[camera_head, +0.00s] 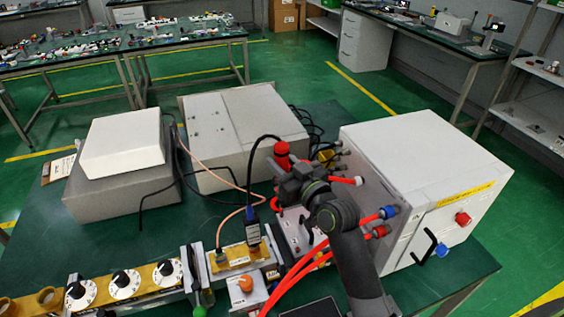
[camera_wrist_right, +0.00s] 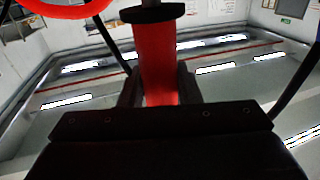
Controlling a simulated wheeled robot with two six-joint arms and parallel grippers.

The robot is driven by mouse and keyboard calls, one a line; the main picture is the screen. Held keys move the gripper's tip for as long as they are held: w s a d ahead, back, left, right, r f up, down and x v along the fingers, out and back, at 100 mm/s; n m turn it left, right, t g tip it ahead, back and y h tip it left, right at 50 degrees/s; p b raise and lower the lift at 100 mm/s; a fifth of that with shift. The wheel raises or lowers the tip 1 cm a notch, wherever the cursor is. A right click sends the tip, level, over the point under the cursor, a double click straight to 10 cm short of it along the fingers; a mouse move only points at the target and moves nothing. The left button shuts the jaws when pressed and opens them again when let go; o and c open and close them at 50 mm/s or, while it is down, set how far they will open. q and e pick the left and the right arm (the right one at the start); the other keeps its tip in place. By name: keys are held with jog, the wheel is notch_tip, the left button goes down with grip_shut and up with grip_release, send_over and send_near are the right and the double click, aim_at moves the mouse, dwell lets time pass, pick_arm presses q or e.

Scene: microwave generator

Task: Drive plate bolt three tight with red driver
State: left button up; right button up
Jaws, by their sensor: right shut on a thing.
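The red driver (camera_head: 281,149) stands roughly upright in my right gripper (camera_head: 283,172), its red handle top showing above the jaws. In the right wrist view the red handle (camera_wrist_right: 158,60) runs between the dark fingers of the gripper (camera_wrist_right: 158,92), which is shut on it. The driver's tip is hidden behind the gripper and arm. A light metal plate (camera_head: 292,232) with small dark spots is below the gripper, in front of the white cabinet. I cannot tell which spot is bolt three or whether the tip touches it. My left gripper is out of view.
The white cabinet (camera_head: 425,160) stands close to the right of my right arm. Orange-red hoses (camera_head: 297,268) and a black cable (camera_head: 250,180) run near the plate. A panel with white dials (camera_head: 124,285) is at front left. Grey boxes (camera_head: 245,130) stand behind.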

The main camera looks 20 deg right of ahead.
dwell(0.4)
jog(key=shift+f+b, duration=2.7)
jog(key=shift+f, duration=0.2)
jog(key=shift+f+b, duration=0.55)
jog(key=shift+f, duration=0.05)
jog(key=shift+f+b, duration=0.3)
jog(key=shift+f, duration=0.2)
dwell(1.7)
jog(key=shift+r+p, duration=4.1)
jog(key=shift+r, duration=0.65)
